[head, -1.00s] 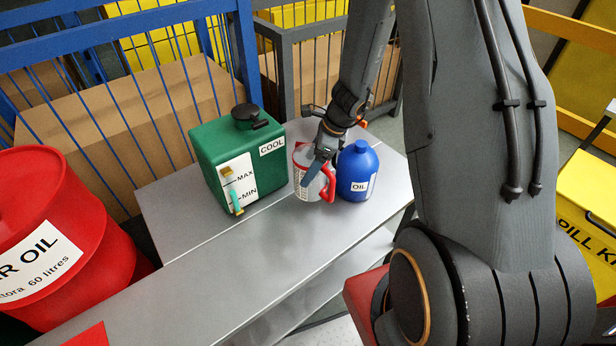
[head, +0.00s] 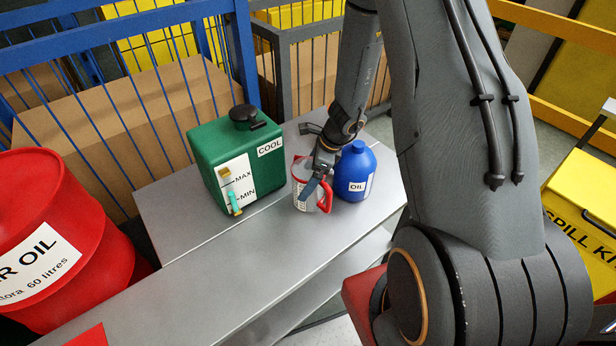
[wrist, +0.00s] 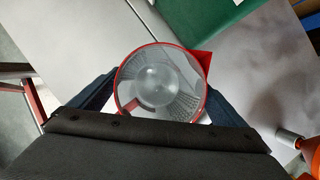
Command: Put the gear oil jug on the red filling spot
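The jug (head: 303,191) is clear with a red rim and a red handle, and stands on the grey metal bench between the green tank and the blue bottle. No gear oil wording on it is readable. My gripper (head: 318,186) has its fingers on either side of it, near the rim. In the wrist view the jug (wrist: 160,75) is seen from above between the fingers, which look closed against its sides. Its base is partly hidden, so I cannot tell whether it touches the bench. The red spot (head: 90,337) is at the bench's near left end, cut by the picture's lower edge.
A green coolant tank (head: 212,147) stands left of the jug. A blue OIL bottle (head: 355,165) is close on its right. A red drum (head: 50,225) stands left of the bench (head: 215,265), whose front stretch is clear. Blue bars (head: 120,30) rise behind.

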